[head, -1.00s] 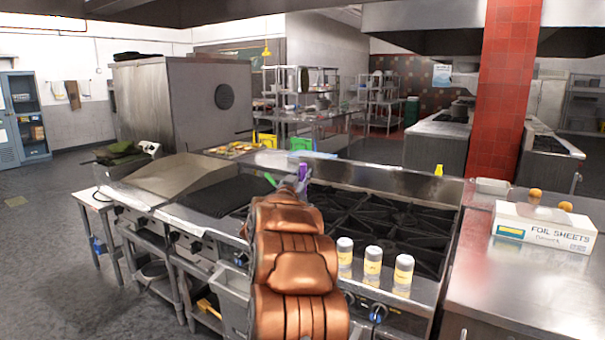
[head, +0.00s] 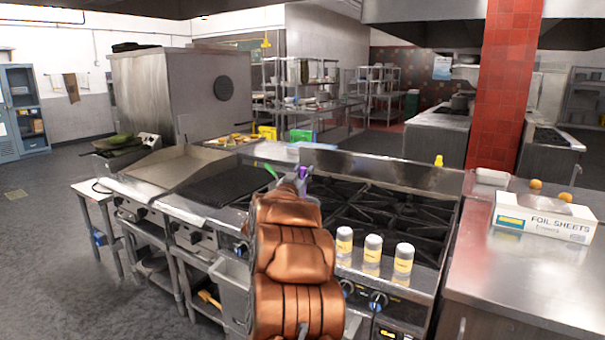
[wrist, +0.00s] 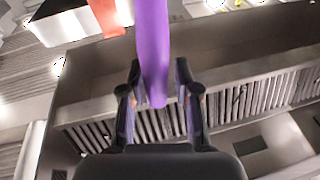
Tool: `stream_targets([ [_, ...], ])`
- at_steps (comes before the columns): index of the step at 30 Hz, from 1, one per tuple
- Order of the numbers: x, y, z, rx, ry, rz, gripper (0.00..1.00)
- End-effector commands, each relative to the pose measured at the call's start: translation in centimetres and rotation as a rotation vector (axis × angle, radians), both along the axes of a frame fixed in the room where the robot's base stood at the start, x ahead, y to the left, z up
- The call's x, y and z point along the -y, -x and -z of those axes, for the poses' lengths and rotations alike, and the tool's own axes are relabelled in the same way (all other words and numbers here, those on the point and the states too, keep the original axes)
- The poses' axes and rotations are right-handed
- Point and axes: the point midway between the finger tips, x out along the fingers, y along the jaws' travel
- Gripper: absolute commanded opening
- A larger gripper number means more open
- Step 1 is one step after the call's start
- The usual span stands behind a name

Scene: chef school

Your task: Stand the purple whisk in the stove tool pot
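My gripper (wrist: 158,85) has its two black fingers on either side of the purple whisk's handle (wrist: 152,45) in the wrist view. The handle's end shows between the fingers, and I take it as gripped. The whisk's wires are not in view. In the head view a small bit of the purple whisk (head: 302,172) shows beyond my copper-coloured arm, over the back of the stove (head: 390,215). A green utensil tip (head: 271,171) sticks up just left of it. I cannot make out the tool pot; my arm hides that area.
Three yellow-labelled shakers (head: 372,255) stand along the stove's front, right of my arm. A foil sheets box (head: 543,222) lies on the steel counter at right. A dark grill (head: 225,190) is left of my arm. A metal hood (wrist: 240,85) fills much of the wrist view.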

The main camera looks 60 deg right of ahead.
Motion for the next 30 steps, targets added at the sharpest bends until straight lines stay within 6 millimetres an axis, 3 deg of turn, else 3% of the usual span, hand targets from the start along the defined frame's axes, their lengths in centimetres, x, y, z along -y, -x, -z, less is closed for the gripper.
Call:
stream_targets([
  [5, 0.0, 0.0, 0.0, 0.000, 0.000, 0.000, 0.52],
  [17, -0.4, 0.1, 0.1, 0.000, 0.000, 0.000, 0.52],
  [30, -5.4, 1.1, 1.3, -0.002, -0.002, -0.004, 0.52],
])
